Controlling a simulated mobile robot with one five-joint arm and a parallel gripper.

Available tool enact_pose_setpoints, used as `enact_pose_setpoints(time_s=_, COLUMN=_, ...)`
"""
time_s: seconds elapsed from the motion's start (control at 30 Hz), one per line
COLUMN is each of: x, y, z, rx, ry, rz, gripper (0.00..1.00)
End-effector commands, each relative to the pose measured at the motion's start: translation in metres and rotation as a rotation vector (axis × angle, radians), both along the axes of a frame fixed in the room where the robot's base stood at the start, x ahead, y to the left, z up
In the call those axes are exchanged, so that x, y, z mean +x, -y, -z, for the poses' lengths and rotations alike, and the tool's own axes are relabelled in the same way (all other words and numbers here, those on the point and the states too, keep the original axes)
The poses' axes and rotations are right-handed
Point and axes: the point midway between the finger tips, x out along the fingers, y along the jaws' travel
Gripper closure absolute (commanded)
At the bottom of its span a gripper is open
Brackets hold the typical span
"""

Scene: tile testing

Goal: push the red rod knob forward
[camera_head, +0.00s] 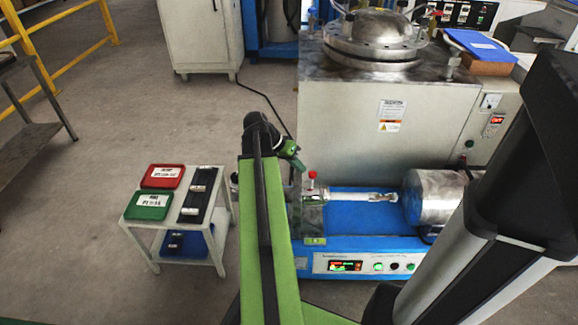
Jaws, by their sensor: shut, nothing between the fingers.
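The red rod knob (312,175) is a small red tip. It stands upright on a metal fitting (313,194) at the left end of the blue machine (345,235). My gripper (298,163) is at the far end of my green arm, just left of the knob and a little higher in the picture. Its fingers look small and dark green, shut with nothing held. A narrow gap shows between the gripper and the knob; their depth relation is hard to tell. My arm hides the machine's left edge.
A big grey tank unit (390,130) stands behind the machine. A metal cylinder (436,197) lies at its right. A white cart (222,225) with a red tray (163,177) and green tray (150,206) stands left. Open floor (120,120) lies beyond the cart.

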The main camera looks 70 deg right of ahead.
Motion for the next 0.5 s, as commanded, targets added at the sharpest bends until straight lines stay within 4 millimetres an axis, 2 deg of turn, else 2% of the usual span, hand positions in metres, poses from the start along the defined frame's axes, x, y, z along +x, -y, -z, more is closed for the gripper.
enact_pose_setpoints(time_s=0.13, x=-0.0119, y=-0.0015, z=0.001, rx=0.0, ry=0.0, rz=0.001, gripper=1.0)
enact_pose_setpoints(time_s=0.5, x=-0.0143, y=-0.0007, z=0.0009, rx=0.0, ry=0.0, rz=0.001, gripper=1.0)
